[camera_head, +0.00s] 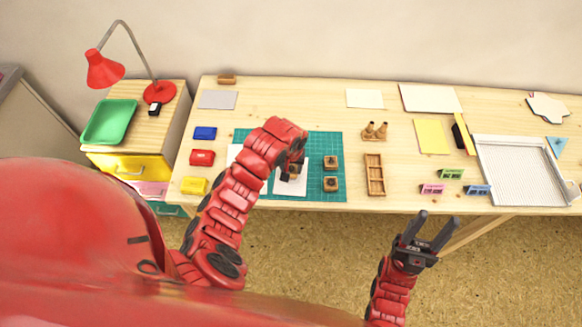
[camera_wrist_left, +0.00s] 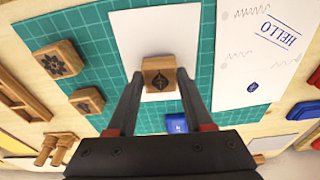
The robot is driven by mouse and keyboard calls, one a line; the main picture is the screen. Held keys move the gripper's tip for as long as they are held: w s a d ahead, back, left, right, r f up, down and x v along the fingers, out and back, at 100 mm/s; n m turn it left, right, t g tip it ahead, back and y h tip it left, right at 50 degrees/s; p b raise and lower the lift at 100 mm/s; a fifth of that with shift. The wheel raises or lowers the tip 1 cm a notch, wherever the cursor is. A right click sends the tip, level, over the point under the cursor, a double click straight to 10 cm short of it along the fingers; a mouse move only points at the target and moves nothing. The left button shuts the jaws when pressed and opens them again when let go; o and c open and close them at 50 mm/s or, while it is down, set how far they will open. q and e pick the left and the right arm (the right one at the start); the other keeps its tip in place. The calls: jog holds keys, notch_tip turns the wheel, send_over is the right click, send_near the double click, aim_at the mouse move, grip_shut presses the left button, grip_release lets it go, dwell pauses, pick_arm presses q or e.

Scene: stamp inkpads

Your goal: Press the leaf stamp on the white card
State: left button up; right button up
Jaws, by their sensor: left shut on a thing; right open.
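My left gripper (camera_head: 291,172) is shut on a wooden leaf stamp (camera_wrist_left: 160,79), a block with a dark leaf mark on its top face. In the left wrist view the fingers sit on either side of it. The white card (camera_head: 290,188) lies on the green cutting mat (camera_head: 335,147); it also shows in the left wrist view (camera_wrist_left: 150,35) beyond and around the stamp. My right gripper (camera_head: 438,217) is open and empty, in front of the table edge.
Two other stamps (camera_head: 330,162) (camera_head: 331,184) stand right of the card. A paper reading HELLO (camera_wrist_left: 255,55) lies beside it. Blue (camera_head: 205,133), red (camera_head: 202,158) and yellow (camera_head: 194,185) inkpads line the left. A wooden tray (camera_head: 375,160) stands right of the mat.

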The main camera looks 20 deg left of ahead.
pick_arm(q)
jog(key=shift+f+b, duration=0.35)
jog(key=shift+f, duration=0.2)
dwell(1.2)
jog(key=shift+r, duration=0.15)
jog(key=shift+r+p, duration=0.4)
jog(key=shift+r, duration=0.05)
jog(key=shift+r, duration=0.1)
jog(key=shift+r+p, duration=0.5)
jog(key=shift+r, duration=0.15)
jog(key=shift+r+p, duration=1.1)
jog(key=shift+r, duration=0.95)
